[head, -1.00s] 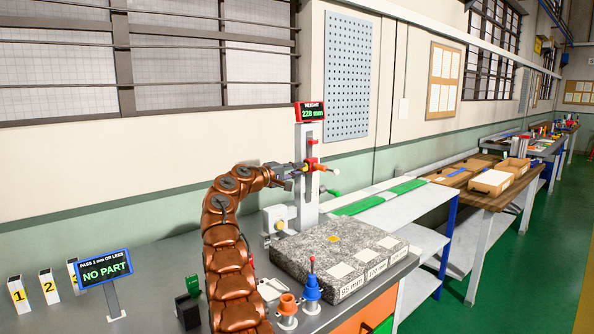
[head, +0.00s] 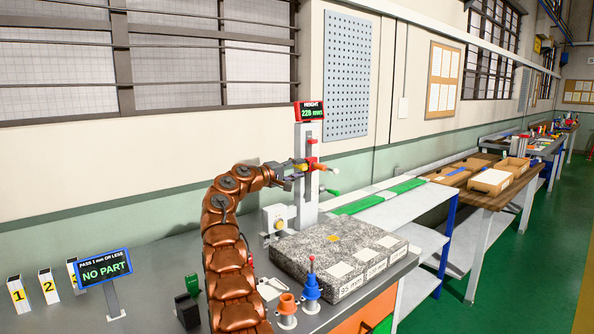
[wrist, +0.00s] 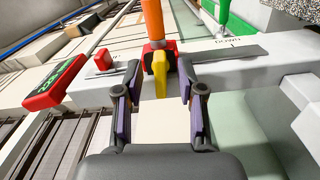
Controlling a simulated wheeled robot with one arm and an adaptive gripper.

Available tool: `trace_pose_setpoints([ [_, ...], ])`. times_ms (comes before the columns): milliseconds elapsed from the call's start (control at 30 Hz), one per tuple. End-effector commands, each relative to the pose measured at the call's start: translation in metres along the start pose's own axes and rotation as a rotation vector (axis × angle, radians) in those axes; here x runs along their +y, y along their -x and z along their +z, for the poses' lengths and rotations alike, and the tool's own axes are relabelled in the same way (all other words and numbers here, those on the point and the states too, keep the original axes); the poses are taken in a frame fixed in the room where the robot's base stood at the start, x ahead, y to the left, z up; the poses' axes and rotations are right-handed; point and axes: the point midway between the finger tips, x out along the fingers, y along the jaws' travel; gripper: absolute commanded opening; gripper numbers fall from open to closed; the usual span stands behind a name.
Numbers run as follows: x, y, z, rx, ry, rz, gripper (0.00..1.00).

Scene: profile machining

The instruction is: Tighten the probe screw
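The height gauge (head: 306,190) stands on the bench behind the granite block, its display (head: 310,111) reading 228 mm. Its red carriage (head: 312,164) has a yellow handle, seen in the wrist view (wrist: 160,72) in front of a red block (wrist: 158,50) with an orange cylinder (wrist: 152,18). I cannot tell for sure which part is the probe screw. My gripper (head: 289,173) is at the left of the carriage. In the wrist view my gripper (wrist: 160,84) is open, its fingers on either side of the yellow handle, with gaps showing. Nothing is held.
The granite block (head: 335,245) with labelled pads lies right of my arm. Orange (head: 287,305) and blue (head: 312,288) pieces stand in front of it. A sign (head: 103,270) reads NO PART at left.

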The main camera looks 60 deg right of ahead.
Motion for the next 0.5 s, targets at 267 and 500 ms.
trace_pose_setpoints([
  [267, -0.001, 0.005, -0.001, 0.002, 0.000, -0.001, 0.39],
  [500, 0.000, 0.023, -0.002, 0.003, -0.003, 0.001, 0.39],
])
